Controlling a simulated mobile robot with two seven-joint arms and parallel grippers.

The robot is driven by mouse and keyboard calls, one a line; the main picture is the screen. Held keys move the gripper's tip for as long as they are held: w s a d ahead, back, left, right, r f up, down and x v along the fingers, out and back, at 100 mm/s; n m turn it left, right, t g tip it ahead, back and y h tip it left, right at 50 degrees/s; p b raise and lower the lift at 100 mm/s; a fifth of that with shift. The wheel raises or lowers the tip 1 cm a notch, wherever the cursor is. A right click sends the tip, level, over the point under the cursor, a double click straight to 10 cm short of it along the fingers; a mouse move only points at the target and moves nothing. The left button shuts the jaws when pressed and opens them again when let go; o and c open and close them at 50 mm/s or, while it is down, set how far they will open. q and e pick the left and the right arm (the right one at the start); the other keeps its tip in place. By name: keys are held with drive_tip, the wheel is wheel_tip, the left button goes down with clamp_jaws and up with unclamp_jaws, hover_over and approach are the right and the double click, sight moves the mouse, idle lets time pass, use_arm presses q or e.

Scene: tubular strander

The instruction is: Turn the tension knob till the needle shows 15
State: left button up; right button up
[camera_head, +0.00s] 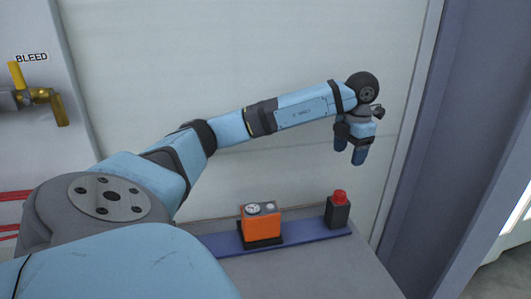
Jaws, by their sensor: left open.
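An orange box (262,228) stands on a dark base on the blue strip of the grey bench. The needle's reading is too small to tell. My left gripper (350,156) hangs above and to the right of the orange box, with its blue fingers pointing down. It is open, empty and apart from the box. My right gripper is not in view.
A dark block with a red top (340,208) stands on the right end of the blue strip (217,243). The bench front (320,275) is bare. A yellow valve (40,95) labelled BLEED is at left. A grey post (460,130) rises at right.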

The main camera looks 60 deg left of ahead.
sight(341, 193)
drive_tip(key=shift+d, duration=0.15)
use_arm(q)
drive_tip(key=f+m+p, duration=0.1)
drive_tip(key=f+m, duration=0.2)
drive_tip(key=f, duration=0.1)
drive_tip(key=f+m+p, duration=0.2)
drive_tip(key=f+m, duration=0.1)
drive_tip(key=f, duration=0.2)
drive_tip(key=f+m+h+p, duration=0.1)
drive_tip(key=f+m, duration=0.2)
drive_tip(key=f, duration=0.1)
drive_tip(key=shift+w+a+f, duration=0.2)
drive_tip(key=shift+a+f, duration=0.1)
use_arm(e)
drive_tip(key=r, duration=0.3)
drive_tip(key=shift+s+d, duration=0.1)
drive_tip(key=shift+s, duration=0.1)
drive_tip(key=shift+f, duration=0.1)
use_arm(q)
drive_tip(key=shift+c, duration=0.6)
drive_tip(key=c, duration=0.8)
